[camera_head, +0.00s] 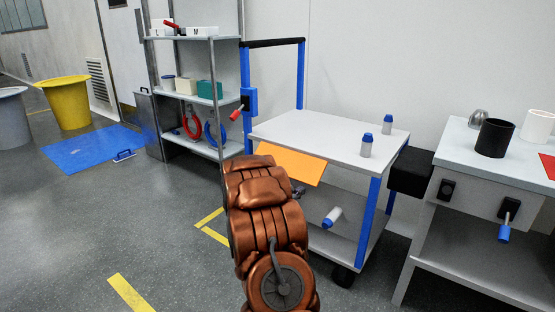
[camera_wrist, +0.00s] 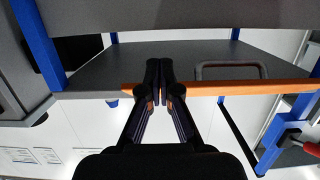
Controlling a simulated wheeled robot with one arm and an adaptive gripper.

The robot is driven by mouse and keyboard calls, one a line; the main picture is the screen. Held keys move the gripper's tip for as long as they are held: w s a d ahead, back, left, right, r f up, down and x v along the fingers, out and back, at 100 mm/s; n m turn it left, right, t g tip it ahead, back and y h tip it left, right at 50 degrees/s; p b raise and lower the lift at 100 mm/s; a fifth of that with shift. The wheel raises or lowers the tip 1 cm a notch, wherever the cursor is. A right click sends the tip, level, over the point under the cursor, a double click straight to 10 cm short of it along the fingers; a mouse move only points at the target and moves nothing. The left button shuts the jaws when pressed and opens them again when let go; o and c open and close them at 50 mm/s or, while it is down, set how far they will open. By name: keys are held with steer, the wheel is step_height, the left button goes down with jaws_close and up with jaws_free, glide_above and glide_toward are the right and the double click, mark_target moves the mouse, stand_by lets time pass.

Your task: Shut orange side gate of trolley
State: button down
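The trolley (camera_head: 325,137) has a pale grey top, blue posts and a lower shelf. Its orange side gate (camera_head: 292,164) slants outward and down from the top's near left side, partly covered by my copper-coloured arm. In the wrist view the gate shows as a thin orange strip (camera_wrist: 235,88), nearly edge-on, with a grey bar handle (camera_wrist: 231,66) beside it. My gripper (camera_wrist: 161,64) has its fingers together, with nothing seen between them. The fingers overlap the strip, left of the handle; I cannot tell if they touch it.
Two blue-capped bottles (camera_head: 366,146) (camera_head: 388,124) stand on the trolley top; another (camera_head: 332,217) lies on its lower shelf. A shelf rack (camera_head: 190,101) stands behind left. A workbench (camera_head: 465,148) with cups is at right.

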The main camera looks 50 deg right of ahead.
steer(key=a+f+p, duration=0.1)
steer(key=a, duration=0.6)
steer(key=shift+s+f, duration=0.15)
steer(key=shift+f, duration=0.1)
stand_by(0.6)
